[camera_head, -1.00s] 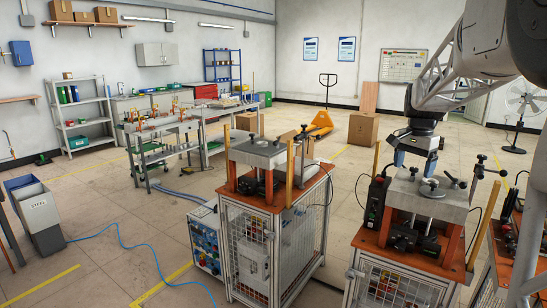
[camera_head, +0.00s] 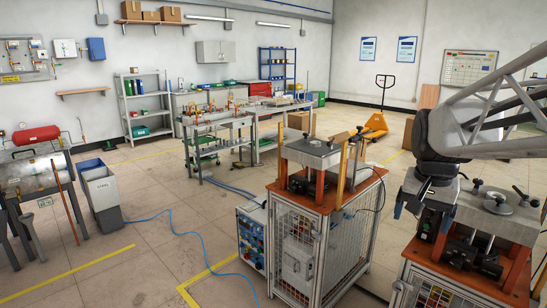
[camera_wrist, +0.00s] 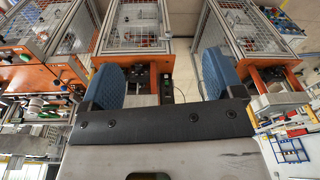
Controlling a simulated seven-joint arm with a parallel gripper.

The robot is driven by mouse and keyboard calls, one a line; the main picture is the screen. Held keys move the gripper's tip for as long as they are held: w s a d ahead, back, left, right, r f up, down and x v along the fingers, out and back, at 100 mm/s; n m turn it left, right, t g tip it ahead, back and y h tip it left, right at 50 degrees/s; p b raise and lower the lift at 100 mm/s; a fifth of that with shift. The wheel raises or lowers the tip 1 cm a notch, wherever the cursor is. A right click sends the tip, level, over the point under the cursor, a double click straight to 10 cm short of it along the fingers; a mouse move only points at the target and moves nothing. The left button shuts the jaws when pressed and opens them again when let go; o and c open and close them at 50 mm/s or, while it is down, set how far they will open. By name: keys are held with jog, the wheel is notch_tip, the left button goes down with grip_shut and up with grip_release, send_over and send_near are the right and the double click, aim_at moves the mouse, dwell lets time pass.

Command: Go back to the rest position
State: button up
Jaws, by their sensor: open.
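My gripper (camera_head: 418,200) hangs at the right of the head view, in front of the right-hand heater station (camera_head: 500,212) with its grey top plate and orange bench. In the wrist view my gripper (camera_wrist: 165,85) shows two blue-padded fingers spread wide apart with nothing held between them. Caged stations with orange tops lie beyond the fingers. The lower part of my gripper is dark against the station in the head view, so its distance from the station is hard to tell.
A second caged station (camera_head: 322,240) stands at centre right. A blue hose (camera_head: 195,232) lies on the floor. A grey bin (camera_head: 100,190) and a metal drum (camera_head: 35,175) stand at the left. The floor between them is mostly open.

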jog(key=s+a+f+n, duration=0.2)
jog(key=s+a+f, duration=0.1)
jog(key=s+a, duration=0.1)
jog(key=s+a+f+n, duration=0.2)
jog(key=s+a+f, duration=0.1)
jog(key=s, duration=0.4)
jog(key=s+a+f+n+t, duration=0.1)
jog(key=s+a+f+n, duration=0.1)
jog(key=s+a, duration=0.3)
jog(key=shift+s+f, duration=0.5)
jog(key=shift+s, duration=0.1)
jog(key=shift+c, duration=0.2)
dwell(0.8)
